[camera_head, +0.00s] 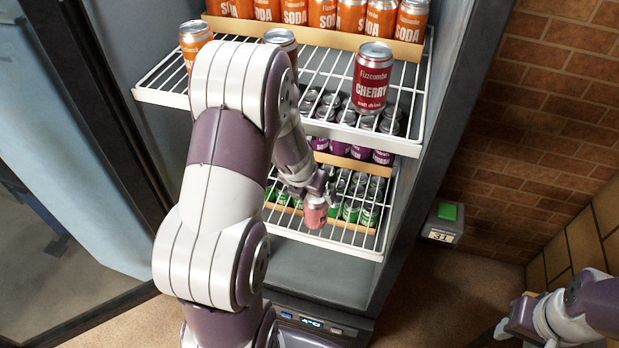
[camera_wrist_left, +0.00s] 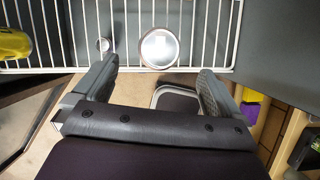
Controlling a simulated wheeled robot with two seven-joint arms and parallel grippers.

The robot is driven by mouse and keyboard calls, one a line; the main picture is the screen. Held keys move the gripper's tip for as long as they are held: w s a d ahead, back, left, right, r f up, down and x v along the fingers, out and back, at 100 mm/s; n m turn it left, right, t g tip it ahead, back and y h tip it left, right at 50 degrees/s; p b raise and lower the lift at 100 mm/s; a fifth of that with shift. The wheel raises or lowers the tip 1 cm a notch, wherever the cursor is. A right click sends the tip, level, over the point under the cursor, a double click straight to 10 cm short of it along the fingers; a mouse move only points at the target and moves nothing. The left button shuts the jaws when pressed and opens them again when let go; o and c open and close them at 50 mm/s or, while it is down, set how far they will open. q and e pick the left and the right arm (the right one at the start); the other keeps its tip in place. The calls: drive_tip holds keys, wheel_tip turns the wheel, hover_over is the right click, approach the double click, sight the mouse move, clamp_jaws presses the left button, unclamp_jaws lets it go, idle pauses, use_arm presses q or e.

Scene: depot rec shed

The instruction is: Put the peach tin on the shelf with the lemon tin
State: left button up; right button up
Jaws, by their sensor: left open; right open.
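A pink tin (camera_head: 315,213), which looks like the peach tin, is at the front edge of the lower wire shelf (camera_head: 330,239). My left gripper (camera_head: 314,191) is open at its top. In the left wrist view a silver tin top (camera_wrist_left: 159,48) lies between and just ahead of the two open fingertips (camera_wrist_left: 159,70); I cannot tell whether they touch it. A yellow tin (camera_wrist_left: 12,44), perhaps the lemon tin, shows at that view's left edge; I cannot find it in the head view. My right gripper (camera_head: 517,322) is open at the lower right, away from the shelves.
The upper wire shelf (camera_head: 330,130) holds a red cherry tin (camera_head: 372,78), an orange tin (camera_head: 195,40) and a partly hidden tin (camera_head: 281,40). Rows of orange, purple and green tins stand behind cardboard strips. A box with a green button (camera_head: 446,212) is at right.

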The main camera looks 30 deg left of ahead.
use_arm(q)
drive_tip(key=s+d+r+n+g, duration=0.1)
drive_tip(key=s+d+r+n, duration=0.1)
drive_tip(key=n, duration=0.9)
drive_tip(key=s+d+r+n+g, duration=0.1)
drive_tip(key=s+d+n, duration=0.4)
drive_tip(key=n, duration=0.7)
drive_tip(key=s+d+r+n+g, duration=0.1)
drive_tip(key=s+d+r+n, duration=0.2)
drive_tip(key=s+n, duration=0.3)
drive_tip(key=r+n, duration=0.1)
drive_tip(key=n, duration=0.4)
drive_tip(key=shift+s+d+n, duration=0.2)
drive_tip(key=shift+d+n, duration=0.15)
drive_tip(key=shift+n, duration=0.05)
drive_tip(key=shift+d, duration=0.1)
